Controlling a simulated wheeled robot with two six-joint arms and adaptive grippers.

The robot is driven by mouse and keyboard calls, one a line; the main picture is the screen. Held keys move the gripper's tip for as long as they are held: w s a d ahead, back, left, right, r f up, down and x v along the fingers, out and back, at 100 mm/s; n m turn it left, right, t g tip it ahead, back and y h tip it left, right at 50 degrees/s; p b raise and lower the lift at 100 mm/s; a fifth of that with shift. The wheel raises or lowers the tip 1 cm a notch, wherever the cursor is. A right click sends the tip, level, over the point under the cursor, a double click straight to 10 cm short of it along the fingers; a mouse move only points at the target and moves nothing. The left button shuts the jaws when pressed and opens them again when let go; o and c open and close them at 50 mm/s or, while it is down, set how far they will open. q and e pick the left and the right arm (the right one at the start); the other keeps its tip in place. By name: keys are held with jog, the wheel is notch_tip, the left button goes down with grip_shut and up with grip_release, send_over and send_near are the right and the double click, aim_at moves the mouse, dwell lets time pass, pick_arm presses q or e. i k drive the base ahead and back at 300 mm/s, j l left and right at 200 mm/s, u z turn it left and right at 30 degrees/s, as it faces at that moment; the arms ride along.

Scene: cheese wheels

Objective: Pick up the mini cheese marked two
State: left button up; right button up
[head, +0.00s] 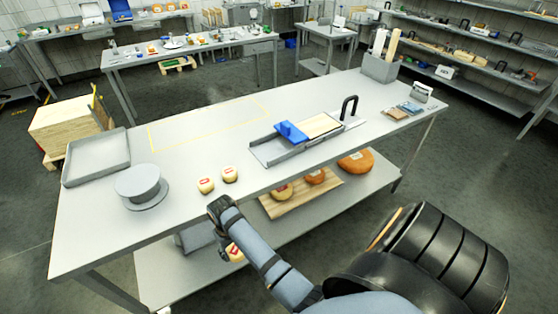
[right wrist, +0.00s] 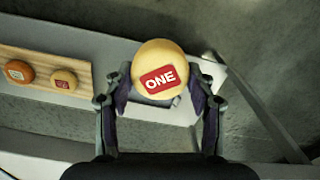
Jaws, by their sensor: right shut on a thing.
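My right gripper (head: 226,240) points down in front of the table's near edge. It is shut on a small yellow mini cheese (head: 234,254). In the right wrist view the gripper (right wrist: 162,88) has a finger on each side of this cheese (right wrist: 155,56), and its red label reads ONE. Two similar mini cheeses with red labels stand on the tabletop near its front edge, a left one (head: 205,185) and a right one (head: 229,174). Their labels are too small to read in the head view. My left gripper is out of view.
The steel table (head: 110,225) holds a grey tray (head: 97,157), a round grey stand (head: 140,185), and a slicer with a blue block (head: 291,131). The lower shelf (head: 180,270) carries a wooden board (head: 290,203) with cheeses and a large orange wheel (head: 356,161).

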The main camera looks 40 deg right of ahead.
aim_at(229, 173)
jog(key=l+u, duration=0.1)
jog(key=l, duration=0.4)
jog(key=k+l+u, duration=0.1)
jog(key=l, duration=0.35)
jog(key=k+l, duration=0.1)
jog(key=l, duration=0.35)
jog(key=k+l+u, duration=0.15)
jog(key=l, duration=0.35)
jog(key=k+l+u, duration=0.1)
jog(key=l, duration=0.35)
jog(key=k+l+u, duration=0.1)
jog(key=l, duration=0.35)
